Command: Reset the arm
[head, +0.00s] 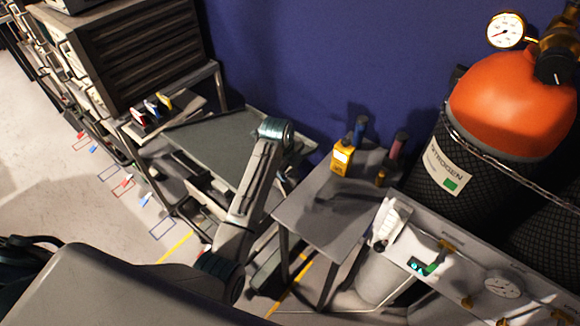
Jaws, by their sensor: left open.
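My left gripper (25,243) shows as a dark, curved shape at the left edge, partly cut off by the frame and partly behind a large grey part of mine. It is open, and I see nothing held in it. A grey arm of mine with a teal joint stands bent in the middle of the view, between the two work surfaces. Its far end is hidden behind its own link. I do not see my right gripper.
A grey table (318,212) at centre right carries a yellow device (342,158) and several small bottles. An orange-topped nitrogen tank (515,100) stands behind a white panel (435,262). A dark drawer cabinet (140,55) is at upper left. Open floor (60,175) lies left.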

